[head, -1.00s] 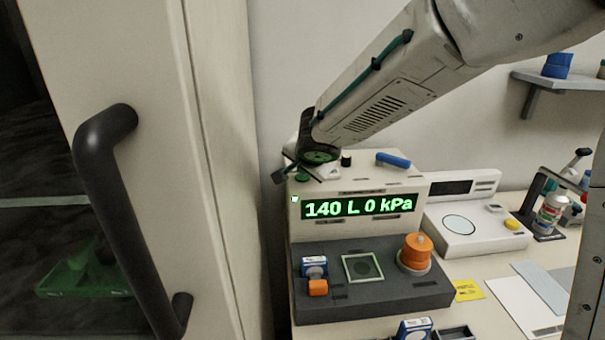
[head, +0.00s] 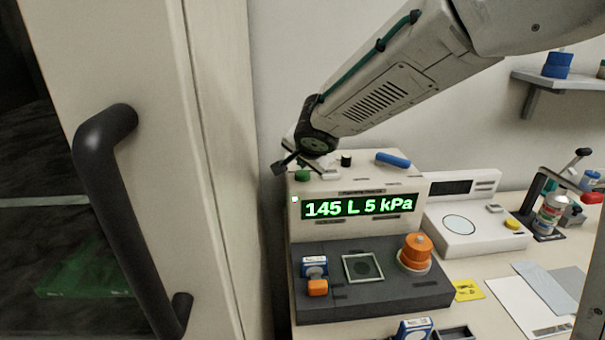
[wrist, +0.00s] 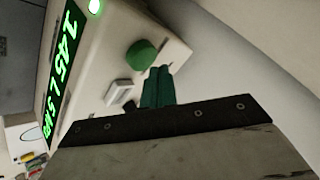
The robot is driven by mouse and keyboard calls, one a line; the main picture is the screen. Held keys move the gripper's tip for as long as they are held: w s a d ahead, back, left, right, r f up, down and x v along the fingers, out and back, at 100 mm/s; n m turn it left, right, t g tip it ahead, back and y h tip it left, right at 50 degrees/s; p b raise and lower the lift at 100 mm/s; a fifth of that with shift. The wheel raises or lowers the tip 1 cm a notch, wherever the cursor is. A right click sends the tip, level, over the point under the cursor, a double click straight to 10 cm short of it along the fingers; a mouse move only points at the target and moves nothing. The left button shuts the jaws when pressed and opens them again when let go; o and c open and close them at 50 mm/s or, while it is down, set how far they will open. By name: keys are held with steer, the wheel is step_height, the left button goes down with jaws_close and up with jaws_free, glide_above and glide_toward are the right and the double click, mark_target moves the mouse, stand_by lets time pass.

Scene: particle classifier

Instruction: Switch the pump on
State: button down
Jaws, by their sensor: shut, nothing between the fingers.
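The particle classifier (head: 300,222) stands on the bench, its display (head: 358,206) reading "145 L 5 kPa" in green. A small green light (head: 295,198) glows left of the display and also shows in the wrist view (wrist: 95,6). On the top panel are a green button (head: 302,175), a white switch (head: 330,173), a black knob (head: 346,160) and a blue handle (head: 393,160). In the wrist view my gripper (wrist: 158,71) is shut and empty, its green fingers close beside the green button (wrist: 145,54) and the white switch (wrist: 118,92). I cannot tell whether the fingers touch the panel.
A cabinet door with a dark handle (head: 92,190) stands close on the left. A white scale (head: 472,228) stands to the right. A wall shelf (head: 550,83) is above.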

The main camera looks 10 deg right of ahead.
mark_target(305, 176)
steer(key=shift+r, duration=0.2)
steer(key=shift+r, duration=2.4)
steer(key=shift+s+d+f+n, duration=0.15)
steer(key=shift+d+f+n, duration=0.05)
steer(key=shift+n, duration=0.4)
steer(key=s+d+f+n+g, duration=0.1)
steer(key=s, duration=0.1)
steer(key=s+d+f+n+g+h, duration=0.1)
steer(key=f, duration=0.1)
steer(key=shift+s+d+f+h, duration=0.15)
steer(key=shift+s+d+h, duration=0.15)
steer(key=shift+s+d, duration=0.05)
steer(key=s+d+n+g, duration=0.1)
steer(key=s+d, duration=0.4)
steer(key=s, duration=0.6)
steer(key=s+d+n+g, duration=0.2)
steer(key=s+d, duration=0.4)
steer(key=s, duration=0.6)
steer(key=s+d+n+g, duration=0.1)
steer(key=s+d+g, duration=0.2)
steer(key=s, duration=0.9)
steer(key=d, duration=0.2)
steer(key=shift+d+r+n, duration=0.3)
steer(key=shift+r, duration=0.1)
